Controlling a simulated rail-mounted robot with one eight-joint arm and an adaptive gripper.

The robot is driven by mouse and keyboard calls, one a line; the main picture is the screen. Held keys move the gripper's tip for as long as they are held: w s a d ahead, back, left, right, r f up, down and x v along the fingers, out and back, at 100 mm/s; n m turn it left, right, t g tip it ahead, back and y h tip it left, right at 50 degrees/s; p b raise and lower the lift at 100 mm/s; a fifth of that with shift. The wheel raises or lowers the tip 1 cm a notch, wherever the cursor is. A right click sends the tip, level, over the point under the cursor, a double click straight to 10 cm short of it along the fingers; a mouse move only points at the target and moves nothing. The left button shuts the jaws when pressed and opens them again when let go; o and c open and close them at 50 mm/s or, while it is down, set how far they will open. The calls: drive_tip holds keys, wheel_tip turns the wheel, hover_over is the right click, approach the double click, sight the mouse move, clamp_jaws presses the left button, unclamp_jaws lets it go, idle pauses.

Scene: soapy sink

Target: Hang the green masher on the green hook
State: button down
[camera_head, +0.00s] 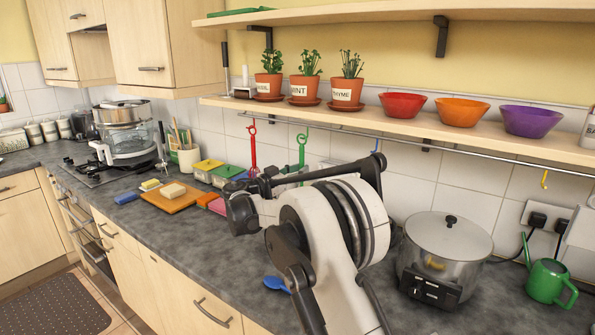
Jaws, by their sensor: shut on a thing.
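The green masher (301,158) is upright in front of the wall tiles, just below the rail. Its top is at the green hook (302,137); whether it hangs on the hook or is only close to it cannot be told. Its lower end is hidden behind my arm. My gripper (291,180) is at the masher's lower visible part, shut on it, with the fingers small and partly covered by my wrist.
The rail (450,152) also bears a red hook with a red utensil (253,150), a blue hook (377,146) and a yellow hook (544,179). Pots and bowls line the shelf (365,114) above. A steel pot (446,245) and green watering can (549,281) stand right.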

drive_tip(key=shift+w+d+f+b, duration=0.25)
drive_tip(key=shift+w+b, duration=0.05)
drive_tip(key=shift+w, duration=0.1)
drive_tip(key=shift+w+d+f+b, duration=0.2)
drive_tip(key=shift+w+f+b, duration=0.1)
drive_tip(key=shift+w, duration=0.1)
drive_tip(key=shift+s, duration=0.15)
idle(0.8)
